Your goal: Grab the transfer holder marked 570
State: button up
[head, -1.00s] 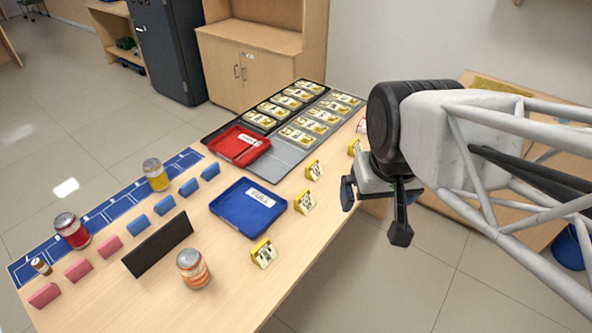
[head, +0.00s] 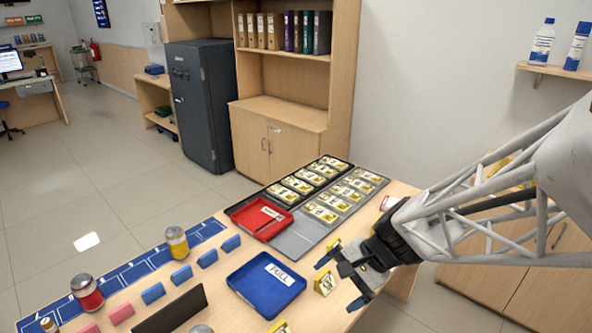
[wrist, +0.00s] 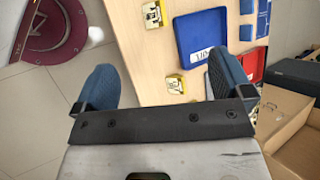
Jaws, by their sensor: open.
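Yellow holders with dark markings stand on the counter: one (head: 325,284) by the blue tray, one (head: 333,244) farther back, and one (head: 281,327) at the bottom edge. More yellow-and-white holders (head: 320,212) lie in rows in the dark rack at the back. I cannot read which is marked 570. My gripper (head: 341,281) is open and empty, above the counter's right edge, close to the holder by the blue tray. In the wrist view its fingers (wrist: 158,76) are spread, with one holder (wrist: 174,84) showing between them and another (wrist: 152,14) beyond.
A yellow-filled jar (head: 177,243), a red jar (head: 87,293), and blue and pink blocks stand farther left. A cabinet (head: 270,150) stands behind the counter.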

jog(key=w+f+m+t+y, duration=0.2)
jog(key=w+f+m+y, duration=0.1)
jog(key=w+f+m, duration=0.25)
jog(key=m+t+h, duration=0.1)
jog(key=m+t, duration=0.6)
jog(key=m, duration=0.6)
send_near(326, 281)
jog(key=x, duration=0.3)
jog(key=shift+a+r, duration=0.1)
jog(key=shift+x, duration=1.3)
jog(key=shift+x, duration=2.6)
